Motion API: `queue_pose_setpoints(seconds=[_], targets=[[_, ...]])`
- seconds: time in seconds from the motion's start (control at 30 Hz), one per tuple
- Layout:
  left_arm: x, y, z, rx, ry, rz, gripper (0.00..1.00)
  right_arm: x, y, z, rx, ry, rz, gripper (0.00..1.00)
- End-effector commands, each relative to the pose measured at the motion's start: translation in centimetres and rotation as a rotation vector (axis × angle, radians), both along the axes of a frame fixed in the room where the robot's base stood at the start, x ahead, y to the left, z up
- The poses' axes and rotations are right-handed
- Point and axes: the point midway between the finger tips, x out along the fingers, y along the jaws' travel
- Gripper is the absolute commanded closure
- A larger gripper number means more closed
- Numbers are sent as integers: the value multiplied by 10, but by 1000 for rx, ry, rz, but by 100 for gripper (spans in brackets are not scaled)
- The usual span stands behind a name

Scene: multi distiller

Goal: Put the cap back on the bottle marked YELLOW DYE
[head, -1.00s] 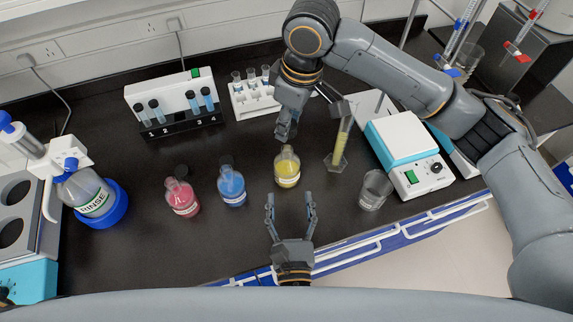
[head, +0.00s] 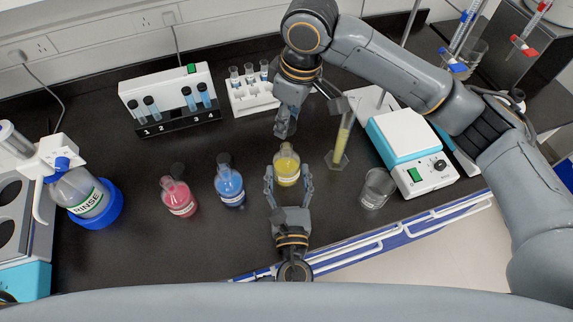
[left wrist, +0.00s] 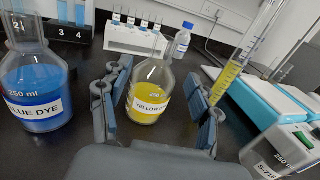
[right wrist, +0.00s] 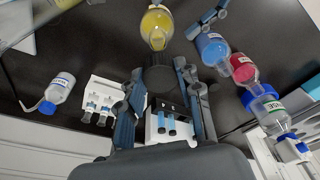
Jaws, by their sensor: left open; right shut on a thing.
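The yellow dye bottle (head: 287,172) stands upright on the bench, with yellow liquid in it. Its label reads YELLOW in the left wrist view (left wrist: 147,104), and no cap shows on its neck. My left gripper (head: 289,174) is open, its fingers on either side of the bottle; the left wrist view shows gaps beside it. My right gripper (head: 285,134) is just behind and above the bottle. In the right wrist view it is shut on a dark round cap (right wrist: 159,76), partly hidden by the fingers and close to the bottle's neck.
The blue dye bottle (head: 229,185) and the red bottle (head: 179,198) stand left of the yellow one. A cylinder of yellow liquid (head: 342,141), an empty beaker (head: 377,188) and a stirrer (head: 410,150) are to the right. Tube racks (head: 170,100) stand behind.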

Motion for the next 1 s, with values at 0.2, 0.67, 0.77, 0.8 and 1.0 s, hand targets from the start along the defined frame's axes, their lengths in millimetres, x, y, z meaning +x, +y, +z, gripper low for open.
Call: queue_pose_setpoints(seconds=[0.2,0.67,0.77,0.8,1.0], targets=[[38,2,0,2,-1,1,37,0,0,0,0,0,0,75],[60,3,-1,0,1,0,37,0,0,0,0,0,0,75],[60,3,-1,1,1,0,37,0,0,0,0,0,0,75],[60,3,-1,1,1,0,44,0,0,0,0,0,0,75],[60,3,-1,1,1,0,84,0,0,0,0,0,0,75]])
